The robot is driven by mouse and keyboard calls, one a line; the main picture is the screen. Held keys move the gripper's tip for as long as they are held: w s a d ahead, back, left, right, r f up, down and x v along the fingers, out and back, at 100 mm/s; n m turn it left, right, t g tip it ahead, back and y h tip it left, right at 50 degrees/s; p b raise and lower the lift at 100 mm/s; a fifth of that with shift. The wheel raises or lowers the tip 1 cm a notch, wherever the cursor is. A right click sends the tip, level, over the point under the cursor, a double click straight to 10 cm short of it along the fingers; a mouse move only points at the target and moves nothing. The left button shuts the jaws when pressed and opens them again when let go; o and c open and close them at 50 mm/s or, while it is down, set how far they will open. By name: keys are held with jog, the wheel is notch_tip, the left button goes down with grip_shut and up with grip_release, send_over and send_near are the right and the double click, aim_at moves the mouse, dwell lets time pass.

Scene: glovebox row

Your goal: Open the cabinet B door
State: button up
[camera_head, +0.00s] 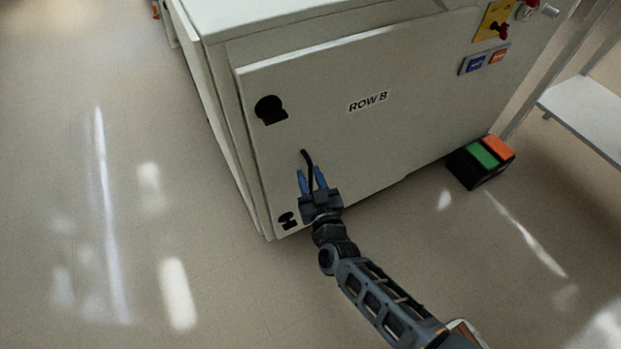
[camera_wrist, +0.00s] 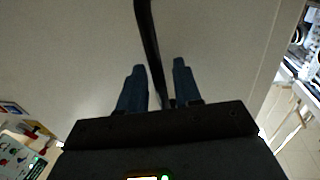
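The cabinet door (camera_head: 355,135) is a pale panel with a label (camera_head: 368,101) that appears to read "ROW B". It looks closed against the cabinet front. A dark, slim bar handle (camera_head: 307,158) stands on its lower left part; it also shows in the wrist view (camera_wrist: 148,35). My gripper (camera_head: 312,180) is at the handle's lower part, with its blue fingers apart. In the wrist view the handle runs between the two fingertips (camera_wrist: 158,78), with a gap visible on both sides. The handle's lower end is hidden by my gripper.
Black fittings (camera_head: 270,110) sit on the door's left side. A box with green and orange top (camera_head: 481,160) stands on the floor at right. The floor at left is clear.

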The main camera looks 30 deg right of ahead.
grip_shut()
dwell(0.6)
